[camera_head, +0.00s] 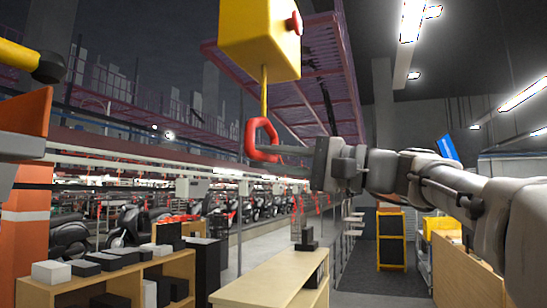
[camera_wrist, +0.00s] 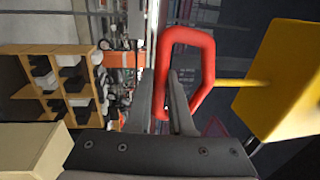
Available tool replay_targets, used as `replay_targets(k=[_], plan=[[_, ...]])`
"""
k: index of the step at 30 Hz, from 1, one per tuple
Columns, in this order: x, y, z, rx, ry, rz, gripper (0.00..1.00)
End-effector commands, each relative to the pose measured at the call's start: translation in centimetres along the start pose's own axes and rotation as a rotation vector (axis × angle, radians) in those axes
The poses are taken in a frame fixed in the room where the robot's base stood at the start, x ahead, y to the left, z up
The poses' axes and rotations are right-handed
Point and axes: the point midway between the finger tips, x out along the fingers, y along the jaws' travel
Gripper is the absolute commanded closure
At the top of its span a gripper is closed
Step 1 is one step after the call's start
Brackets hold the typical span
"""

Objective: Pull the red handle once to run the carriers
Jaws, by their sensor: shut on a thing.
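The red handle (camera_head: 250,139) is a closed loop hanging from a yellow rod below a yellow box (camera_head: 258,40). The box has a red knob (camera_head: 294,23) on its right side. My gripper (camera_head: 270,155) reaches in from the right, and its fingers meet the lower part of the loop. In the wrist view the red handle (camera_wrist: 208,65) stands between the fingers of my gripper (camera_wrist: 167,105), which are shut on its near bar. The yellow rod and the yellow box (camera_wrist: 285,80) lie to the right there. The exact contact is partly hidden by the fingers.
A wooden bench (camera_head: 270,280) stands below my arm. A shelf with black and white boxes (camera_head: 85,265) is at the lower left. Scooters (camera_head: 130,225) line up behind. An orange post (camera_head: 30,215) is at the left edge. The air around the handle looks clear.

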Motion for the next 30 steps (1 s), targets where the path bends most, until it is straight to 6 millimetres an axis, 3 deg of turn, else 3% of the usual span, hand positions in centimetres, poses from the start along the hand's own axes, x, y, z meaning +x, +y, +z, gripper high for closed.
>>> replay_targets(k=[1, 8, 20, 30], plan=[[-0.2, 1.1, 0.0, 0.001, 0.000, 0.002, 1.00], [-0.6, 3.5, -0.1, 0.001, 0.001, 0.003, 1.00], [-0.4, 2.4, -0.1, 0.002, 0.000, 0.004, 1.00], [0.2, -1.0, 0.0, 0.001, -0.001, 0.004, 1.00]])
